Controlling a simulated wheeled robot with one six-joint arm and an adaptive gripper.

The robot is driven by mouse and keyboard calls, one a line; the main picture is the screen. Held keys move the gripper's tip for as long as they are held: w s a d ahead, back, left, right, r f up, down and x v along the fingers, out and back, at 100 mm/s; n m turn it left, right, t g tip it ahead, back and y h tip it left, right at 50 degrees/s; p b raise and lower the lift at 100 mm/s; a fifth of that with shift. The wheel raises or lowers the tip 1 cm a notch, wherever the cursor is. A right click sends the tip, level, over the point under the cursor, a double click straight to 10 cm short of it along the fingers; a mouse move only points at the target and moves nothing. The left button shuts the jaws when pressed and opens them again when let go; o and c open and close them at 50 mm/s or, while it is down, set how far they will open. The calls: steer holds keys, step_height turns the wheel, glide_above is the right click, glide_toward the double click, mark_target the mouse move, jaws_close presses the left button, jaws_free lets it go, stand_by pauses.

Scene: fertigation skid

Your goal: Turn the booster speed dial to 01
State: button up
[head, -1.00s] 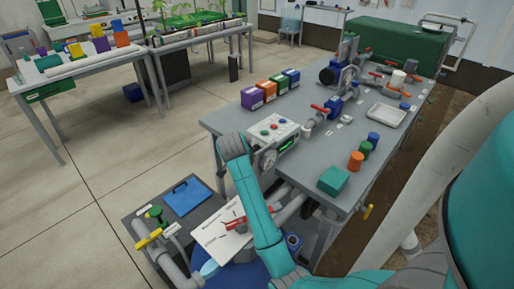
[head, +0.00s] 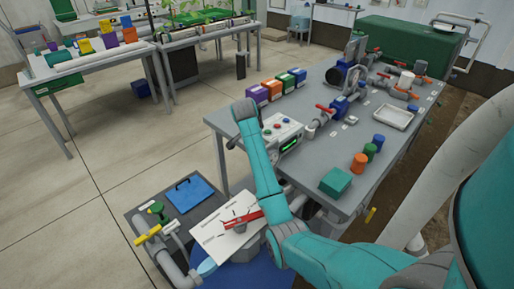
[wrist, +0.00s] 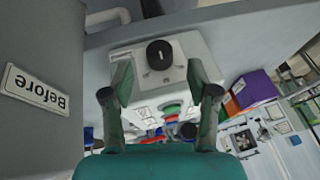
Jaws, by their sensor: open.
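A control box (head: 287,127) with coloured buttons and a lit green display stands at the near left edge of the grey bench. In the wrist view, a round black dial (wrist: 160,54) sits on a pale face of this box (wrist: 192,48). I cannot read the dial's setting. My gripper (wrist: 159,66) is open and empty, facing the box. Its fingers appear on either side of the dial, with visible room between. I cannot tell how far the tips are from the face. In the head view my arm hides the gripper and dial.
A label reading "Before" (wrist: 35,88) is on a grey surface at the left of the wrist view.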

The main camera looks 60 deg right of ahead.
steer(key=shift+x, duration=2.1)
jaws_close()
